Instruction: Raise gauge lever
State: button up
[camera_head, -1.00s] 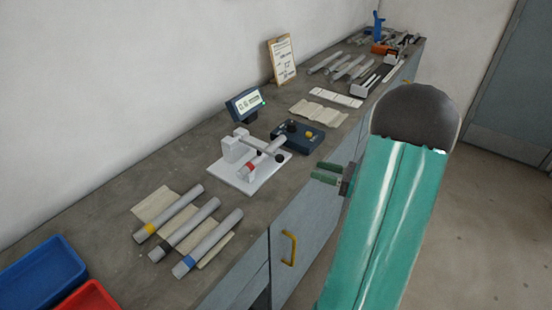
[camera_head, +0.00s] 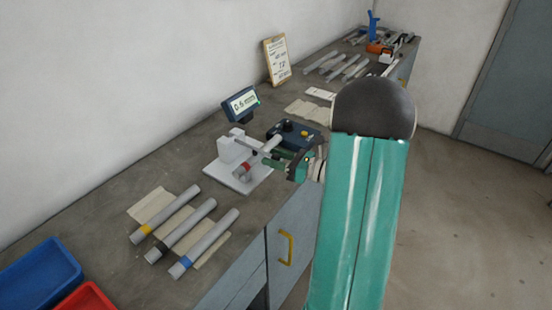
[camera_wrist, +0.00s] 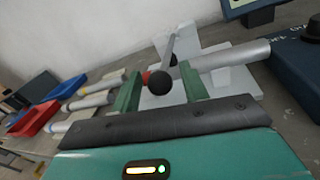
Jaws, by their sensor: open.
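The gauge is a white stand (camera_head: 234,147) on a white base plate on the bench. A grey tube with a red band (camera_head: 262,153) lies across it. In the wrist view the gauge lever is a thin grey rod (camera_wrist: 169,52) ending in a black ball knob (camera_wrist: 160,83). My gripper (camera_head: 285,158) is open at the gauge's right side. In the wrist view the green fingers of my gripper (camera_wrist: 159,90) stand apart with the knob between them in the picture. I see no contact, and the depth is hard to tell. In the head view my gripper partly hides the lever end.
A display (camera_head: 241,104) and a dark blue control box (camera_head: 298,134) stand behind the gauge. Several banded tubes (camera_head: 193,230) lie on cloth in front of it. Blue (camera_head: 40,275) and red (camera_head: 86,298) trays are at the near left. A yellow cabinet handle (camera_head: 286,248) sticks out below the bench edge.

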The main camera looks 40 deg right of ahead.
grip_shut()
